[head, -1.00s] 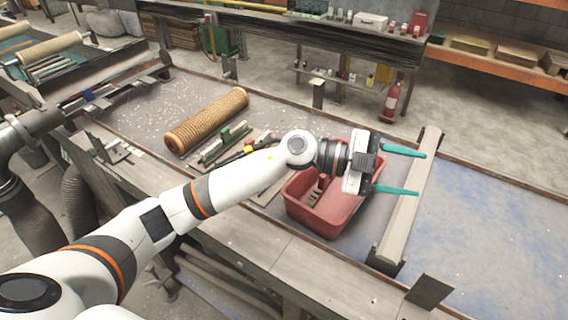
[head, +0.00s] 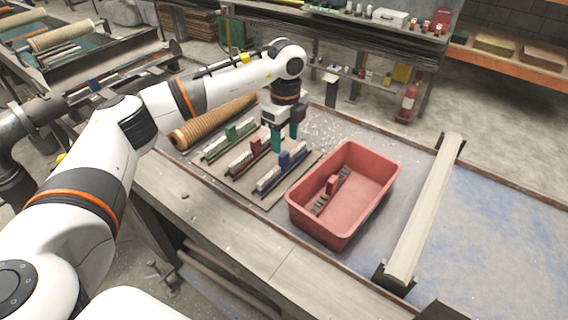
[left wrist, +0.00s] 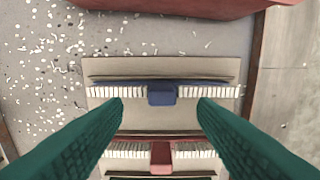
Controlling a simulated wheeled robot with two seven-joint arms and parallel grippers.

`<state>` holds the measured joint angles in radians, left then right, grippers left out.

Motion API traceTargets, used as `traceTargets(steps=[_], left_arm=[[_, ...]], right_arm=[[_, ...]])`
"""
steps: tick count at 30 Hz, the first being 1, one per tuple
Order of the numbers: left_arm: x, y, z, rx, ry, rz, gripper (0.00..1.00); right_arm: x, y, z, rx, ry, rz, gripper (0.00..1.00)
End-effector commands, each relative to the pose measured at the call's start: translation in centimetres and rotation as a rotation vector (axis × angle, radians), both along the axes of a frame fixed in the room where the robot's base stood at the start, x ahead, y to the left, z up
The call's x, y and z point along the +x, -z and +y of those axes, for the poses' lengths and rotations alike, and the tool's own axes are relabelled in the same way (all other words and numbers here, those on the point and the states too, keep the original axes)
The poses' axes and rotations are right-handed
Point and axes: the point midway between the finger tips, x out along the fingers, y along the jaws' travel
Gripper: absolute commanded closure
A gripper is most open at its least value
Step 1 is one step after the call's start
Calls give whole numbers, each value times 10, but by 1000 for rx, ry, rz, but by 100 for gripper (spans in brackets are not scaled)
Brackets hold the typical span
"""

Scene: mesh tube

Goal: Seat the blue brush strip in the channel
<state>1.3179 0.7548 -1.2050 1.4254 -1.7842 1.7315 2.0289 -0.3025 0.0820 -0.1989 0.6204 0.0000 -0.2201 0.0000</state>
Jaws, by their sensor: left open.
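The blue brush strip (head: 283,174) lies on a flat board (head: 217,173), beside a red strip (head: 249,157) and a green strip (head: 228,142). In the left wrist view, the blue strip (left wrist: 161,94) shows pale bristles along its length and a blue block at its middle. My left gripper (head: 285,145) points down over the board with its teal fingers apart and empty. In the left wrist view, its fingertips (left wrist: 160,106) lie either side of the blue block; I cannot tell the height gap. My right gripper is out of view.
A red bin (head: 378,202) just right of the board holds a red-handled strip (head: 328,193). A long pale beam (head: 427,205) crosses the table beyond it. A brown mesh tube (head: 205,125) lies behind the board. The blue-stained table on the right is clear.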

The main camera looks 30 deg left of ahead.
Motion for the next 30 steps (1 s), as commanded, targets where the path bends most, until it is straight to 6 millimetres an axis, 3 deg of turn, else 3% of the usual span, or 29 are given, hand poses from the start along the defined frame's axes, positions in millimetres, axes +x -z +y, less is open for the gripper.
traceTargets(steps=[5, 10, 15, 22, 23, 30], left_arm=[[-1, 11, 1, -1, 0, 2, 47], [-3, 36, 4, 0, 2, 4, 47], [-2, 56, 3, -3, 3, 0, 47], [-2, 59, 3, -2, 3, -2, 47], [-2, 59, 3, -2, 3, -1, 49], [-2, 58, 3, -3, 3, -1, 88]], right_arm=[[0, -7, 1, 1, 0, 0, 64], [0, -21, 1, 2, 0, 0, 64], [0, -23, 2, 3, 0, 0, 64], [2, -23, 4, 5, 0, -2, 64], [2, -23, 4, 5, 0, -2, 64], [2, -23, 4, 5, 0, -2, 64]])
